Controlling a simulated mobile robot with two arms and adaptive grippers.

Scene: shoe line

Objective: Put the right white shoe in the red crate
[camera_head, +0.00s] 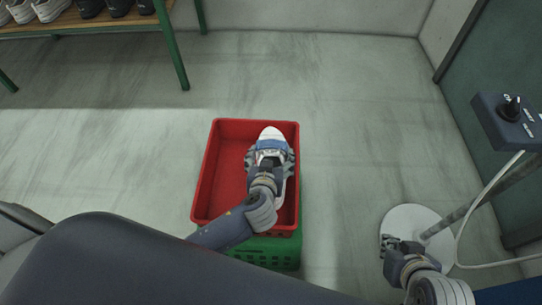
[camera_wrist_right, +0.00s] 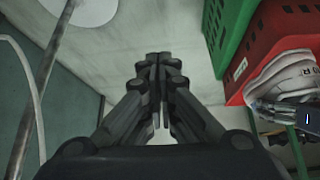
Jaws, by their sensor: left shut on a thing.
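The red crate (camera_head: 208,172) stands on a green crate (camera_head: 270,253) in the middle of the head view. A white shoe (camera_head: 271,133) with a blue-grey upper part is over the crate's right half, toe pointing away from me. My left gripper (camera_head: 270,156) is shut on the shoe from above, one finger on each side. In the right wrist view the shoe (camera_wrist_right: 287,73) shows at the red crate's edge (camera_wrist_right: 277,38). Whether it touches the crate floor is hidden. My right gripper (camera_head: 388,243) is shut and empty, right of the crates; it also shows in the right wrist view (camera_wrist_right: 159,58).
A wooden shelf (camera_head: 90,22) with green legs holds several white and dark shoes at the back left. A control box (camera_head: 508,118) on a pole with a round white base (camera_head: 405,219) stands at the right, with a cable. The floor behind the crates is clear.

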